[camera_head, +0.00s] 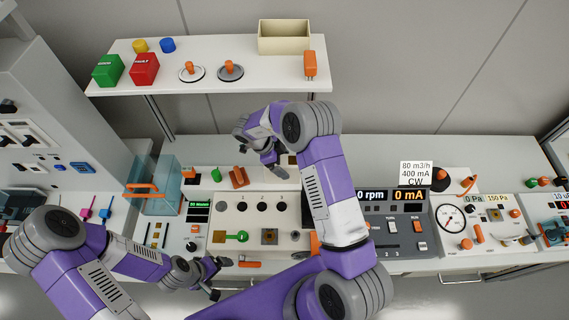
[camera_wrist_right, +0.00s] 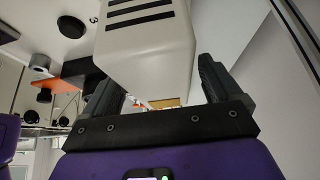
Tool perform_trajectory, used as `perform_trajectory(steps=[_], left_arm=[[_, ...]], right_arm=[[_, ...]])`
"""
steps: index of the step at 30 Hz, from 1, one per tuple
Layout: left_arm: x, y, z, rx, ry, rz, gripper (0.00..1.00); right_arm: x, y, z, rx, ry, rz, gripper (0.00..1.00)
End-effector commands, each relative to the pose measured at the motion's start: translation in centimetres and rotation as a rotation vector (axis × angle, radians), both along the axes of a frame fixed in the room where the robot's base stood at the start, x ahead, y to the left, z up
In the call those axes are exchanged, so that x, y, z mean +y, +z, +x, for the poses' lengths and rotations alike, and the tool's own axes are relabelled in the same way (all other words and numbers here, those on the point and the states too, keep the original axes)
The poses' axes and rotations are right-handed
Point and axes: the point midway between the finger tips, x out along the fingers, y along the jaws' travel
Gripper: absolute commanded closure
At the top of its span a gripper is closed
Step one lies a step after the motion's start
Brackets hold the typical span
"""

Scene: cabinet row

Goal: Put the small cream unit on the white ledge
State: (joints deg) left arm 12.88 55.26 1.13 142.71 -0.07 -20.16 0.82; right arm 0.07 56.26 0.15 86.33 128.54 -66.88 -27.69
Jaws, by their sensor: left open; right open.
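A cream block with dark slots, which looks like the small cream unit (camera_wrist_right: 148,50), fills the space between the fingers in the right wrist view. My right gripper (camera_wrist_right: 158,88) is open, with one finger on each side of the block; I cannot tell whether they touch it. In the head view my right gripper (camera_head: 262,153) is over the back of the bench, and the arm hides much of that spot. The white ledge (camera_head: 265,82) is the raised shelf behind. My left gripper (camera_head: 212,278) is open and empty at the bench's front edge.
On the ledge stand green (camera_head: 107,70) and red (camera_head: 144,69) boxes, two orange-handled discs, a cream open box (camera_head: 284,38) and an orange piece (camera_head: 310,65). Its front middle is bare. A glassy blue box (camera_head: 160,190) and instrument panels (camera_head: 395,222) crowd the bench.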

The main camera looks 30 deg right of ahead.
Motion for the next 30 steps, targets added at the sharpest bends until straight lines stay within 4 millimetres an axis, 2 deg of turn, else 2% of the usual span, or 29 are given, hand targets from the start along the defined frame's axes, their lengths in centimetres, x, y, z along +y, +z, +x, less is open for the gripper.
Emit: perform_trajectory(steps=[9, 15, 21, 30], left_arm=[[0.0, -0.5, 0.0, 0.0, 0.0, 0.0, 0.08], [0.0, -0.5, 0.0, 0.0, 0.0, 0.0, 0.08], [0.0, -0.5, 0.0, 0.0, 0.0, 0.0, 0.08], [0.0, -0.5, 0.0, 0.0, 0.0, 0.0, 0.08]], right_arm=[[3.1, 5.9, 1.6, -0.004, 0.002, 0.001, 0.08], [4.4, 8.5, 2.2, -0.002, 0.0, 0.0, 0.08], [4.8, 9.3, 2.3, 0.0, 0.0, -0.001, 0.08], [4.8, 9.3, 2.3, 0.0, 0.0, -0.001, 0.08]])
